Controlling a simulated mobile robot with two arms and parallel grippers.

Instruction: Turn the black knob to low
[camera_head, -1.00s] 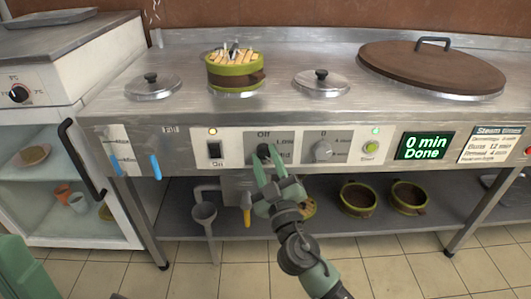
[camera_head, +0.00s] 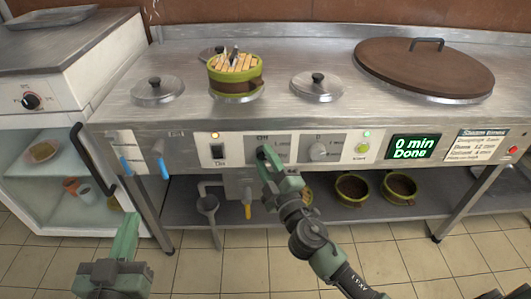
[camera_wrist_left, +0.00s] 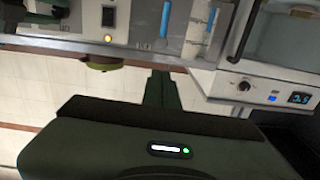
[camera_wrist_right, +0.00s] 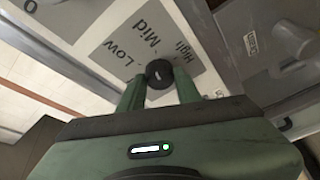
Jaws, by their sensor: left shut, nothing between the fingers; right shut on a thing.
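The black knob (camera_wrist_right: 160,71) sits on the grey label plate of the stove front, beside the words Low, Mid and High in the right wrist view. My right gripper (camera_wrist_right: 160,88) is shut on it, with one finger on each side. In the head view my right gripper (camera_head: 265,155) comes from below and hides most of the knob. A pale mark shows on the knob, but I cannot tell which setting it points to. My left gripper (camera_head: 127,225) is shut and empty, low at the left, in front of the stove and apart from it.
A grey knob (camera_head: 318,151), a black switch (camera_head: 217,151) and a green-lit button (camera_head: 362,147) share the panel. The display (camera_head: 412,147) reads 0 min Done. A yellow-handled valve (camera_head: 248,196) is below the right gripper.

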